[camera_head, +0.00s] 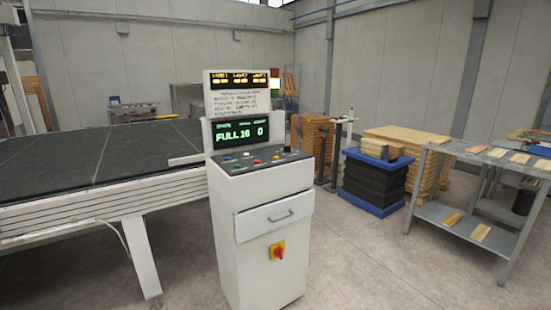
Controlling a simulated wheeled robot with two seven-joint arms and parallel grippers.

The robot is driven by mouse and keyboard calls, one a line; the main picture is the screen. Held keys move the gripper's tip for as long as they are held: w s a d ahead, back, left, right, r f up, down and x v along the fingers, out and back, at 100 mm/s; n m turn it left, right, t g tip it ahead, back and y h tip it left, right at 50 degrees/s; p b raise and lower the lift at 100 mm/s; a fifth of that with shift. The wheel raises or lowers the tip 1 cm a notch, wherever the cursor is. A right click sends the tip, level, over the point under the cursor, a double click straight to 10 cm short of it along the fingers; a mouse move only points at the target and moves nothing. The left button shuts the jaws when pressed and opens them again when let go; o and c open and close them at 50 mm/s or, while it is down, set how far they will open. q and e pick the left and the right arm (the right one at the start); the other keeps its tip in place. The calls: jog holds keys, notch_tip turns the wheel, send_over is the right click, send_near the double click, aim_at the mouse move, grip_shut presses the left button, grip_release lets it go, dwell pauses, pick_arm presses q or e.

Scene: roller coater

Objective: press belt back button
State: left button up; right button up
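A white control cabinet (264,250) stands upright on the floor near the middle of the head view. Its sloped dark button panel (258,161) carries several small coloured buttons, among them green, red, blue and white ones. Their labels are too small to read, so I cannot tell which is the belt back button. Above the panel a green-lit screen (240,132) reads "FULL 16 0". Higher up is a display with yellow characters over a white text plate (238,103). Neither of my grippers is in view.
A conveyor (80,160) with a dark belt stands left of the cabinet. A red-yellow switch (277,251) and a drawer (275,215) are on the cabinet front. Right are black crates (373,184), stacked boards (410,150) and a grey table (470,150). The foreground floor at right is clear.

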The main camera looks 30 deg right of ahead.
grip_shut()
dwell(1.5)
